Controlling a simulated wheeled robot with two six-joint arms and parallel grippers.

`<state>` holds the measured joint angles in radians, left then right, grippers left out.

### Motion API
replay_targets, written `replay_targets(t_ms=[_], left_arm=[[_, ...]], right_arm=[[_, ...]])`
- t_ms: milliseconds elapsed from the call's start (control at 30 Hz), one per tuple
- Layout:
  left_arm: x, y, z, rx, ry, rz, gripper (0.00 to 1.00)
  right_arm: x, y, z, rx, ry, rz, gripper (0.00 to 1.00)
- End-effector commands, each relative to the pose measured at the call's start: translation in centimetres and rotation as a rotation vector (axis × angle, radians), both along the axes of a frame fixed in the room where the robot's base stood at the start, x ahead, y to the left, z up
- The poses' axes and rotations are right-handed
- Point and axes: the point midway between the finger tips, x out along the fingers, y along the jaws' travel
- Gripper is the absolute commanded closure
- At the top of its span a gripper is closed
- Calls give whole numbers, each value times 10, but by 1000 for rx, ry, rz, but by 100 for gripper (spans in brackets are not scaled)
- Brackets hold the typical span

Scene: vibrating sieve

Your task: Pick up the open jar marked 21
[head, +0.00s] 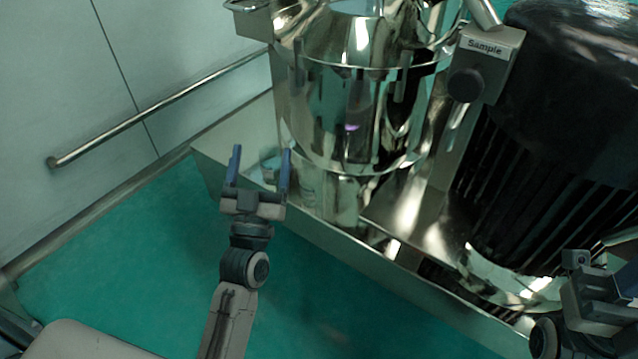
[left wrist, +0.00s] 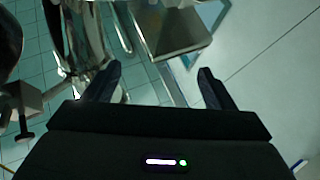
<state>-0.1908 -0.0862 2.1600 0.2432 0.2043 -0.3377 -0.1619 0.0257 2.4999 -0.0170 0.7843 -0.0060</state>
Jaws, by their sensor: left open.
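My left gripper (head: 262,152) is open, its two blue fingers pointing up the picture beside the steel sieve. A small pale bluish object (head: 270,166), perhaps a jar, shows partly between and behind the fingers, near the foot of the machine. I cannot read any number on it, and it is partly hidden. In the left wrist view the open fingers (left wrist: 159,70) have nothing between them, and no jar can be made out. My right gripper (head: 600,292) is at the lower right edge, partly cut off; its jaws are unclear.
The shiny steel sieve (head: 335,95) stands in a low-walled metal tray (head: 345,262). A large black ribbed motor (head: 570,150) fills the right side. A box labelled "Sample" (head: 486,47) has a dark knob. A wall rail (head: 150,115) runs at left; green floor (head: 130,265) is clear.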

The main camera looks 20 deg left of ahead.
Motion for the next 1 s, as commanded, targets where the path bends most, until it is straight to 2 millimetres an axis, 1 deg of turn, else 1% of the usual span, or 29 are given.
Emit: replay_targets(t_ms=[33,67,100,167,200,300,367,400,467,700,933,1000], left_arm=[[10,-4,-22,-3,83,-10,23],[16,-7,-37,-5,135,-19,23],[23,-12,-57,-5,203,-31,23],[31,-19,-88,-5,305,-54,23],[35,-25,-108,-3,371,-72,23],[39,-40,-152,1,510,-118,23],[39,-46,-169,2,560,-137,23],[41,-48,-175,4,578,-145,23],[46,-50,-179,7,592,-152,23],[83,-51,-180,7,591,-152,23],[101,-51,-181,6,589,-151,23],[110,-50,-183,7,590,-150,23]], right_arm=[[0,0,3,-2,2,1,64],[0,0,4,-3,2,2,64],[0,0,5,-5,3,3,64],[0,0,6,-7,4,5,64],[-1,0,7,-8,4,6,64],[-1,0,9,-11,6,8,64],[-1,0,9,-12,6,9,64],[-1,0,9,-12,8,10,64],[-1,0,10,-13,8,10,64],[-1,0,13,-18,11,14,64],[-1,0,12,-18,11,14,64],[-1,0,11,-17,10,13,64]])
